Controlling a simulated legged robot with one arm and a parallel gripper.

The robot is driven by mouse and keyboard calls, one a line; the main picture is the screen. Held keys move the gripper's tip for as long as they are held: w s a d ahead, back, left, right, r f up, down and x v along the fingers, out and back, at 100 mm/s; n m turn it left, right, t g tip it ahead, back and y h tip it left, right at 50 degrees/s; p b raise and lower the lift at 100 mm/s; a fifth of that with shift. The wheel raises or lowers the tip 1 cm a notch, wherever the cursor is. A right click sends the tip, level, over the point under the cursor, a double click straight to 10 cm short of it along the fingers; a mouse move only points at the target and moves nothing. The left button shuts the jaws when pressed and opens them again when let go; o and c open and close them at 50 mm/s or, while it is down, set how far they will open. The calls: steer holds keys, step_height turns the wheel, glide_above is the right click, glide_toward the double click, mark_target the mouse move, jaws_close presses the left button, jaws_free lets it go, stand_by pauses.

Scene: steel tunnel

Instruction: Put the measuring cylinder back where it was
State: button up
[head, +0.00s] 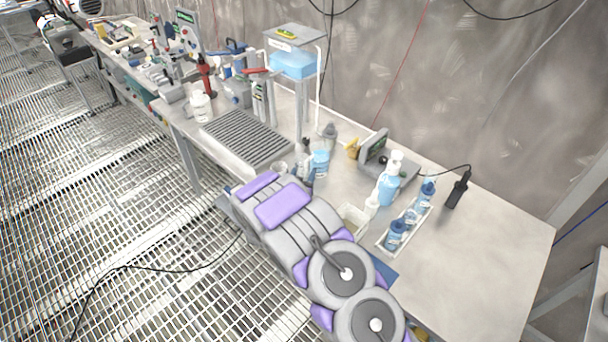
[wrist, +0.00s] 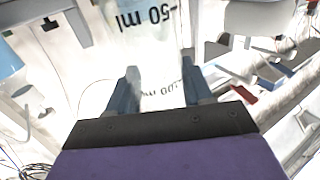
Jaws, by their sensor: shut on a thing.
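The measuring cylinder (wrist: 150,45) is clear to whitish with dark printed ml marks, seen close up in the wrist view. My gripper (wrist: 162,88) is shut on it, with one dark blue finger on each side. In the head view my gripper (head: 307,171) is over the near side of the steel bench, just past the grey drain grid. There my arm covers much of the area below, and I cannot clearly make out the cylinder or whether its base touches the bench.
A blue cup (head: 320,162) stands close to the right of my gripper. Farther right are a wash bottle (head: 389,183), a scale (head: 376,152) and a white rack (head: 384,246) with blue-capped bottles. The grey drain grid (head: 246,137) lies left.

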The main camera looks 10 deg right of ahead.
steer(key=o, duration=0.8)
steer(key=shift+a, duration=0.15)
steer(key=o, duration=0.3)
steer(key=p+v, duration=0.2)
steer(key=v, duration=1)
steer(key=shift+r, duration=0.1)
